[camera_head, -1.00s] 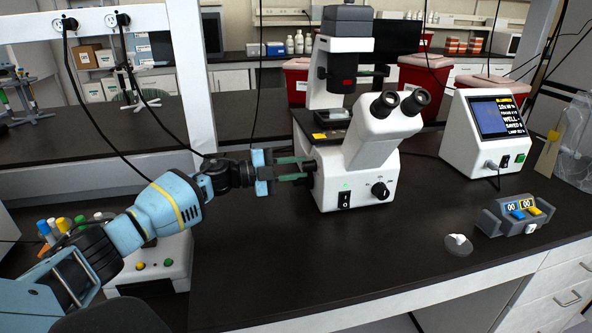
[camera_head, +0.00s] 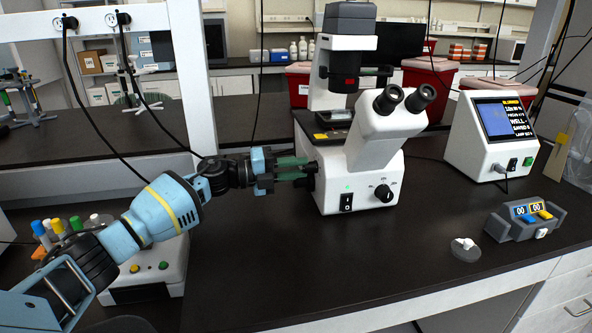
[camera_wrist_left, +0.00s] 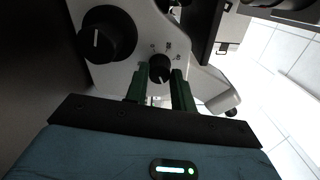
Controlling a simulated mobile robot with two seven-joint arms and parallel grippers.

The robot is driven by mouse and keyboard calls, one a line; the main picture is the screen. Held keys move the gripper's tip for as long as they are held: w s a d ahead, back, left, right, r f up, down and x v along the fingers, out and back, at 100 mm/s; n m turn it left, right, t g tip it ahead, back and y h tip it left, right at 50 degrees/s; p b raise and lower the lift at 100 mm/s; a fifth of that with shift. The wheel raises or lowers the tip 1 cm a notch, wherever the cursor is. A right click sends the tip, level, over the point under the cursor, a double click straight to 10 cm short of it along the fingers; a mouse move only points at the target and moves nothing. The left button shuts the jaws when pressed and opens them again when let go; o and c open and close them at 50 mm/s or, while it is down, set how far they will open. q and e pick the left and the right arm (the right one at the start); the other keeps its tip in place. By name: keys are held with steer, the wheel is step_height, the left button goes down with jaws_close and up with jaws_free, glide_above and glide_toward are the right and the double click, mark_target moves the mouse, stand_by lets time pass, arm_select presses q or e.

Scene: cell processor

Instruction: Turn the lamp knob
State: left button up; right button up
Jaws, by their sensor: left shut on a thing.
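The white microscope (camera_head: 336,193) stands on the dark bench. My left gripper (camera_head: 305,168) reaches its left side from the left, with green fingers level. In the left wrist view, the fingers are shut on a small black knob (camera_wrist_left: 160,68) with a light pointer line and small marks around it. A larger black knob (camera_wrist_left: 106,36) with a white line sits beside it, apart from the fingers. In the head view the fingers mostly hide the gripped knob. A front dial (camera_head: 383,193) and a power switch (camera_head: 346,202) show on the microscope base. My right gripper is out of view.
A display box (camera_head: 492,135) stands right of the microscope. A control unit with digits (camera_head: 524,219) and a small joystick (camera_head: 465,248) sit at the front right. A white box with coloured knobs (camera_head: 171,253) is under my left arm. The front middle bench is clear.

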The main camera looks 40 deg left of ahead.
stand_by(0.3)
arm_select(q)
steer(key=o, duration=1)
steer(key=b+v, duration=0.1)
steer(key=v, duration=0.7)
steer(key=shift+w, duration=0.1)
